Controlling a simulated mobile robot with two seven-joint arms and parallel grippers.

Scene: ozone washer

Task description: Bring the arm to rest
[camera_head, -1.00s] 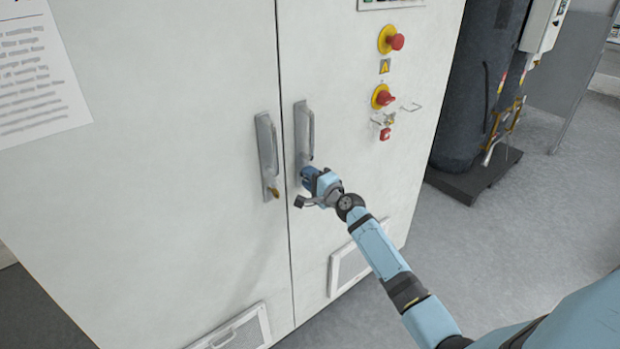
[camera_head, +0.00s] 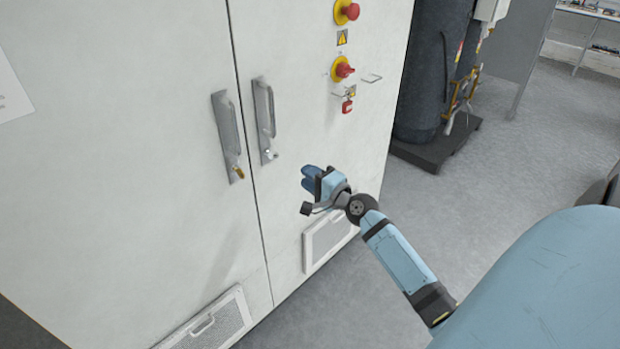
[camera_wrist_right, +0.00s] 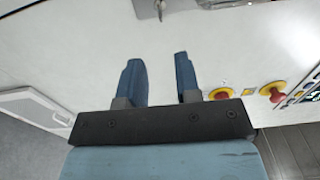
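My right gripper (camera_head: 310,177) is in front of the white cabinet, to the right of and a little below the right door handle (camera_head: 265,120), apart from it. In the right wrist view my right gripper (camera_wrist_right: 160,75) shows two blue fingers with a clear gap between them and nothing held. The arm comes in from the lower right. My left gripper is not in view.
The white cabinet (camera_head: 160,200) has a left handle (camera_head: 228,135), red knobs (camera_head: 343,70) and lower vent grilles (camera_head: 328,240). A dark tank (camera_head: 430,75) stands to the right on a black base. Grey floor (camera_head: 510,180) on the right is clear.

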